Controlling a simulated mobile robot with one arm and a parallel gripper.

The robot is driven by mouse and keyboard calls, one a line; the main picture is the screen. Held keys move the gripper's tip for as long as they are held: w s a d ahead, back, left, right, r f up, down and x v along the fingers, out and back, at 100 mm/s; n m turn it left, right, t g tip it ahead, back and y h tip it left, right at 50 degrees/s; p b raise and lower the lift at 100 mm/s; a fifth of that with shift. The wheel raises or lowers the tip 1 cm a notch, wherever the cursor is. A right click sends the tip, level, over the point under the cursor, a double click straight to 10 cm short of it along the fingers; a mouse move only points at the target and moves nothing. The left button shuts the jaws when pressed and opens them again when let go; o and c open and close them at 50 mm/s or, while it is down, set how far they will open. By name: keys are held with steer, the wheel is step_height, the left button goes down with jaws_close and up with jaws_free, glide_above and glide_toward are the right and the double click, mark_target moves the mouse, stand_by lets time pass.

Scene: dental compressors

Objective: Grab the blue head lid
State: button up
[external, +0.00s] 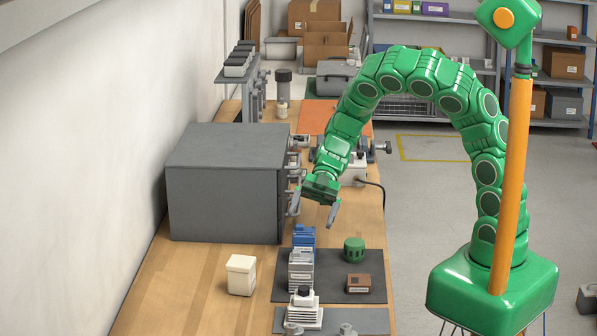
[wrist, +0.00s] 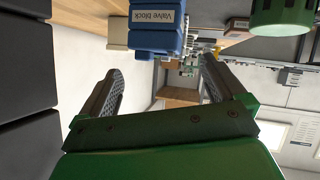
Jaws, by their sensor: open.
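In the wrist view a blue block (wrist: 155,38) shows at the top, with a white label reading "Valve block". I cannot tell whether this is the head lid. My gripper (external: 316,215) hangs above the bench, a little above and behind the blue piece, fingers pointing down. It is open and empty. In the wrist view the two fingers (wrist: 160,88) are spread wide, with nothing between them.
The grey finned block (external: 301,268), a green ribbed cylinder (external: 354,250) and a brown box (external: 358,283) share the dark mat (external: 335,292). A large grey cabinet (external: 225,185) stands left of my gripper. A cream container (external: 240,274) sits on the wooden bench, with bare wood around it.

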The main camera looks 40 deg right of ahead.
mark_target(305, 232)
steer(key=shift+f+x, duration=0.25)
steer(key=shift+x, duration=2.55)
steer(key=shift+d, duration=0.1)
steer(key=c, duration=1.2)
